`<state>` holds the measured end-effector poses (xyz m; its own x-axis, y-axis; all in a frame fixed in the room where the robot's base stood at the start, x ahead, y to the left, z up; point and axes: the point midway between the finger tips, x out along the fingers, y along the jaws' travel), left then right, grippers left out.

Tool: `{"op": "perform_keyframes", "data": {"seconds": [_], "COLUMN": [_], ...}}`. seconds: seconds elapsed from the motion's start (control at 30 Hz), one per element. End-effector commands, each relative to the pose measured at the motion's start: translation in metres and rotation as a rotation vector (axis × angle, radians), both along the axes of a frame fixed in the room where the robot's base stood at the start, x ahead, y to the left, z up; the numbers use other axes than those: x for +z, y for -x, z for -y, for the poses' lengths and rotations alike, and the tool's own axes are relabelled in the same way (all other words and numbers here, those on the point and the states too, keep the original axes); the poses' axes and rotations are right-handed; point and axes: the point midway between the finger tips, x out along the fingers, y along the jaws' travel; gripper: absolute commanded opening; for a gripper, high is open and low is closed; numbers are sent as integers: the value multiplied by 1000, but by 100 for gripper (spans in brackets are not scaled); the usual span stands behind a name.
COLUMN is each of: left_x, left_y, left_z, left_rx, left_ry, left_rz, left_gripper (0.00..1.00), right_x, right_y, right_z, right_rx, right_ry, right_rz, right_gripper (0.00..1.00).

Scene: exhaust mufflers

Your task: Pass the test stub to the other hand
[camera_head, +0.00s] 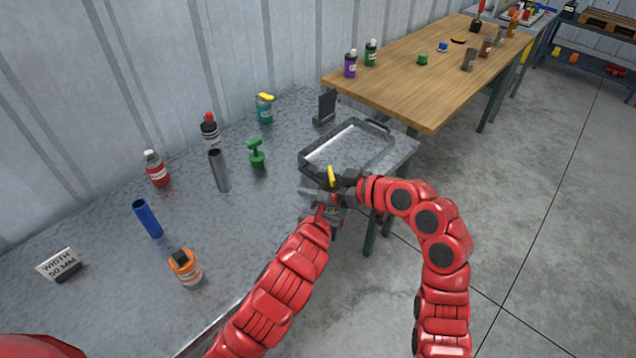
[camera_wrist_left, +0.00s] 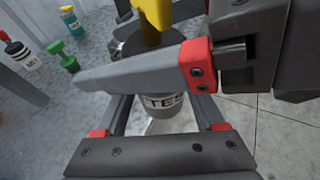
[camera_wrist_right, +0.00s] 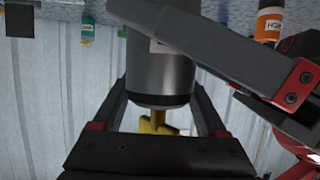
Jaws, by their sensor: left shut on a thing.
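The test stub is a dark grey cylinder with a white label and a yellow handle. In the head view its yellow part (camera_head: 331,176) shows between my two grippers, and most of its body is hidden. My left gripper (camera_head: 327,208) is shut on the stub; its wrist view shows the labelled body (camera_wrist_left: 168,103) between the fingers. My right gripper (camera_head: 340,186) meets it from the right. In the right wrist view the stub's body (camera_wrist_right: 162,75) stands between the right fingers; I cannot tell whether they press on it.
A grey tray (camera_head: 388,157) lies on the metal bench (camera_head: 110,222) just behind the grippers. A wooden table (camera_head: 437,84) stands behind. Floor at right is clear.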

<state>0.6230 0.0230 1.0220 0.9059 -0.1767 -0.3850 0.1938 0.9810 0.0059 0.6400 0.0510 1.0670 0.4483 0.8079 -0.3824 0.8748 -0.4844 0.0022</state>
Motion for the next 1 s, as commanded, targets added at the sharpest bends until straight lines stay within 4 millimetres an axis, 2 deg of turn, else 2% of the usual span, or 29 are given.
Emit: {"op": "perform_keyframes", "data": {"seconds": [0.03,0.23,0.27,0.4,0.77,0.87,1.0], "left_x": [1,1,1,1,-5,-14,-32], "left_y": [0,-1,-1,0,-3,-6,-1], "left_z": [0,0,0,0,-1,-2,-2], "left_rx": [0,0,0,-1,6,8,-26], "left_ry": [1,0,0,0,45,139,357], "left_rz": [3,4,4,3,20,59,129], "left_gripper": [8,8,75,100,100,100,100], "right_x": [0,0,0,0,0,0,0], "right_y": [2,3,3,3,2,2,2], "right_z": [-2,-3,-3,-3,-2,-2,-2], "right_rx": [8,11,12,10,7,6,6], "right_ry": [-2,-3,-3,-3,-2,-1,-2], "right_rz": [-3,-5,-5,-4,-2,-2,-2], "right_gripper": [46,10,9,8,8,8,8]}}
